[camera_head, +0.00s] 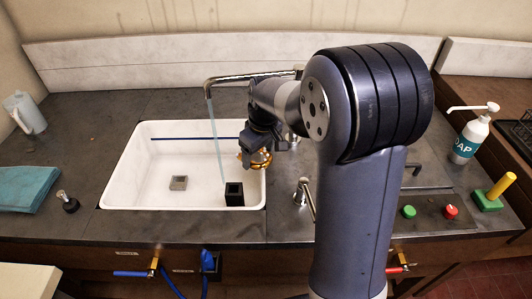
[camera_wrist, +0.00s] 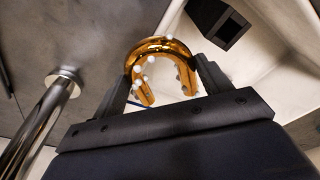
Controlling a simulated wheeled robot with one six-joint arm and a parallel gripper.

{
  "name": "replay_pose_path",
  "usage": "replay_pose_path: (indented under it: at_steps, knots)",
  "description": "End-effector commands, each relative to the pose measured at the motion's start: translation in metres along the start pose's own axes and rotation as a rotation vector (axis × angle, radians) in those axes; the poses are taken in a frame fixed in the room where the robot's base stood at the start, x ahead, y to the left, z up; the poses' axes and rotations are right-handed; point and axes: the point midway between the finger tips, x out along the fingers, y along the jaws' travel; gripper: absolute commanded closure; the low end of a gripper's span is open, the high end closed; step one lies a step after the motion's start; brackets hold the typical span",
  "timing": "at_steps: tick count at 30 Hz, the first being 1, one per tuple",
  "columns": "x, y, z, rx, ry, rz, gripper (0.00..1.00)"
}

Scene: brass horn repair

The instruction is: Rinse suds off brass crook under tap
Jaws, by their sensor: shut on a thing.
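The brass crook (camera_wrist: 165,45) is a shiny U-shaped tube with several white suds dots on it in the wrist view. My gripper (camera_wrist: 160,88) is shut on the crook, with one finger at each side of it. In the head view the crook (camera_head: 257,158) hangs from my gripper (camera_head: 256,143) over the right side of the white sink (camera_head: 134,160). The tap (camera_head: 235,77) has its spout to the left, and a thin stream of water (camera_head: 215,135) falls from it into the sink. The crook is to the right of the stream, apart from it.
A black square holder (camera_head: 234,194) stands in the sink's front right corner, and a grey drain (camera_head: 179,183) lies left of it. A soap bottle (camera_head: 470,138), green button (camera_head: 408,211) and red button (camera_head: 451,211) are at right. A teal cloth (camera_head: 24,186) and jug (camera_head: 25,112) are at left.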

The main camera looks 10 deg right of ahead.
Motion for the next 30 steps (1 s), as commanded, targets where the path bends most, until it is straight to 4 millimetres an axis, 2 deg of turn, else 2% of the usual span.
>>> replay_pose_path:
  at_steps: [30]
  knots:
    - [0.032, -0.035, -0.088, 0.0, -0.001, 0.0, 0.51]
